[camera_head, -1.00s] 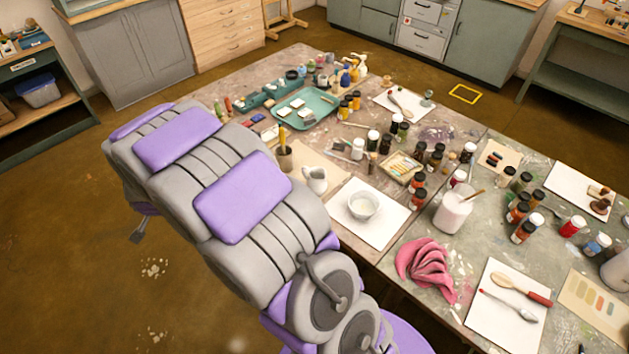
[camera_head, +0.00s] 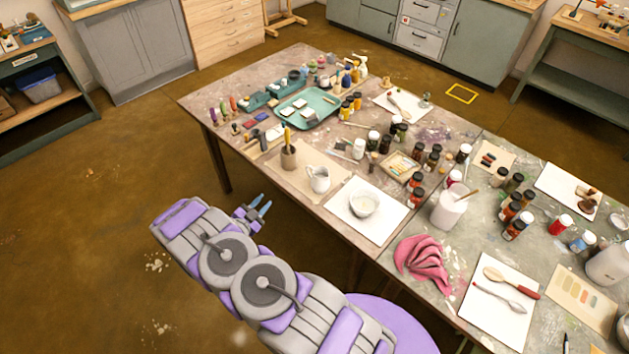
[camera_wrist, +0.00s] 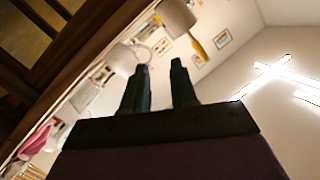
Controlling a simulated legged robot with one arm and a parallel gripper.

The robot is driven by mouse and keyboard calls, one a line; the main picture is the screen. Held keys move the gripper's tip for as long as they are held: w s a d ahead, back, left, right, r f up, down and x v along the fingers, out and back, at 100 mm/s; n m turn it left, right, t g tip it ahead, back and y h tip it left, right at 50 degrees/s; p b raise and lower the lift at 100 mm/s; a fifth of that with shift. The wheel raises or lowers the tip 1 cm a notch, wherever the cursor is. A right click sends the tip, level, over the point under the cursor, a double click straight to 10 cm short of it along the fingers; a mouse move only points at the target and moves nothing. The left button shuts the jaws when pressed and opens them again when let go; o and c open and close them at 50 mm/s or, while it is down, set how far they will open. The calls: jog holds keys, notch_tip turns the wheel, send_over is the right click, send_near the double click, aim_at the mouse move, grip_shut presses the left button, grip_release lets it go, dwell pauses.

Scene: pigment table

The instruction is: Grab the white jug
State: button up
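The white jug (camera_head: 318,180) stands upright on a tan sheet near the table's front edge, its handle on the left in the head view. It also shows in the wrist view (camera_wrist: 122,60), just beyond my left-hand fingertip. My gripper (camera_head: 261,205) is off the table's front edge, to the left of the jug and apart from it. In the wrist view my gripper (camera_wrist: 161,65) has its two dark fingers spread with nothing between them.
A brown pot (camera_head: 288,158) with a yellow-handled tool stands close behind the jug on the left. A white bowl (camera_head: 363,204) sits on a white sheet to the right. Several paint bottles crowd the table behind. The floor left of the table is clear.

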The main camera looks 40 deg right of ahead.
jog(key=s+d+g+h, duration=0.1)
jog(key=s+d+h, duration=0.1)
jog(key=s+d, duration=0.3)
jog(key=b, duration=0.1)
send_near(307, 168)
jog(key=shift+m, duration=0.3)
jog(key=x, duration=0.4)
jog(key=shift+s+d+f, duration=0.1)
jog(key=shift+s+f, duration=0.15)
jog(key=shift+f, duration=0.15)
jog(key=shift+w+d+r+b, duration=0.45)
jog(key=shift+d+r, duration=0.1)
jog(key=shift+r, duration=0.1)
jog(key=shift+f+x, duration=0.15)
jog(key=shift+x, duration=0.75)
jog(key=shift+f+x, duration=0.2)
jog(key=shift+x, duration=0.7)
jog(key=shift+s+a+r, duration=0.1)
jog(key=shift+s+a, duration=0.05)
jog(key=shift+a, duration=0.1)
jog(key=shift+c, duration=1.4)
jog(key=shift+a+r, duration=0.15)
jog(key=shift+a, duration=0.4)
grip_shut()
jog(key=shift+d, duration=0.65)
